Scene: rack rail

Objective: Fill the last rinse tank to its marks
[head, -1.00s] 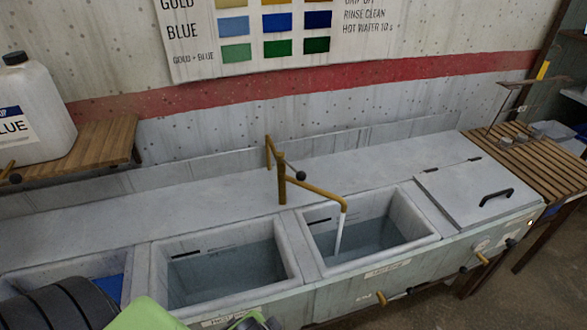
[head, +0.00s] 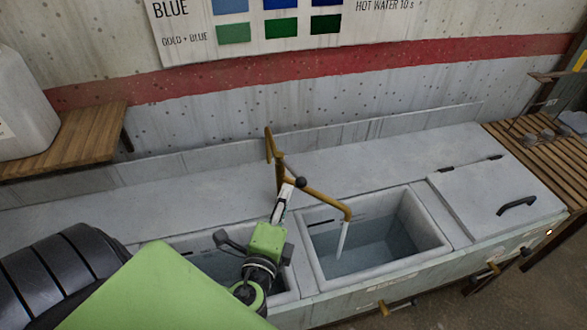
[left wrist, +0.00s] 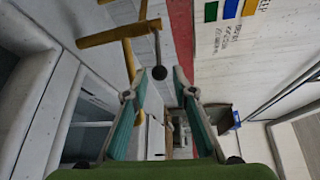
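The right open tank (head: 447,240) holds shallow bluish water (head: 375,257). A dark mark shows on its back wall, above the water. A brass tap (head: 325,200) reaches over it, and a thin stream (head: 342,240) runs from the spout into the tank. The tap's lever ends in a black knob (head: 300,182). My left gripper (head: 284,203) is close to the tap post. In the left wrist view my left gripper (left wrist: 160,82) is open, with the black knob (left wrist: 159,73) seen between its fingertips; contact cannot be told. My right gripper is not in view.
Another open tank (head: 205,262) is partly hidden behind my left arm. A closed lid (head: 495,195) with a black handle is at the right. Brass valve handles (head: 395,305) stick out of the front. A slatted wooden rack (head: 545,165) stands at the far right.

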